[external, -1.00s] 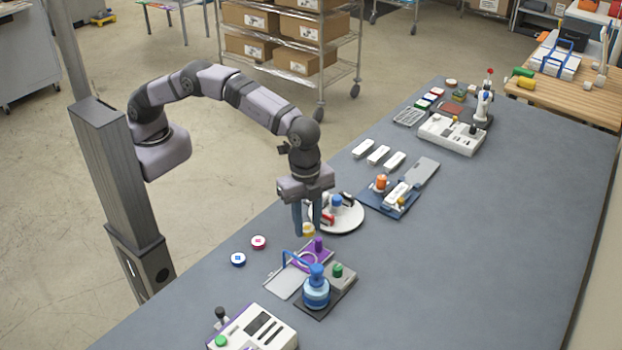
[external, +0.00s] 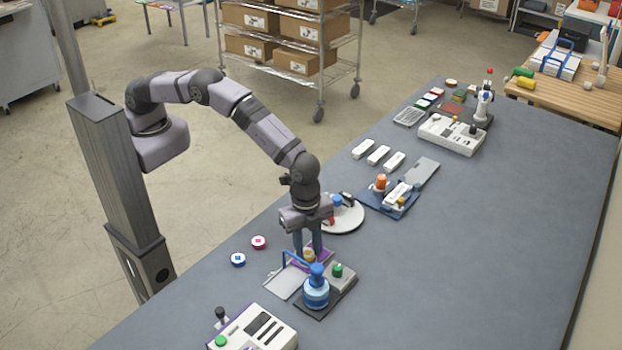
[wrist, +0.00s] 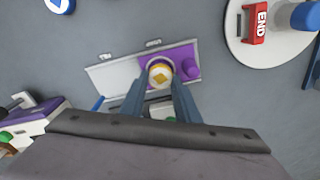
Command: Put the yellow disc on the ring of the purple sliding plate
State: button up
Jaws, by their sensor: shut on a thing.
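The yellow disc (wrist: 160,75) has a white rim and a yellow diamond mark on its face. My gripper (external: 308,254) is shut on it, with one blue-grey finger on each side, as the wrist view also shows. The purple sliding plate (wrist: 184,58) lies directly under the disc, at the end of a pale grey tray (external: 287,281).
A blue bottle-shaped press (external: 316,288) and a grey block with a green knob (external: 338,271) stand just in front. A white round turntable (external: 347,217) is behind. Pink (external: 258,242) and blue (external: 238,260) discs lie to the left. The table's right side is clear.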

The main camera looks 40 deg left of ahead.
jog(key=shift+f, duration=0.15)
jog(key=shift+f+b, duration=0.4)
jog(key=shift+b, duration=0.05)
jog(key=shift+f, duration=0.15)
jog(key=o, duration=1.1)
jog(key=shift+r, duration=0.2)
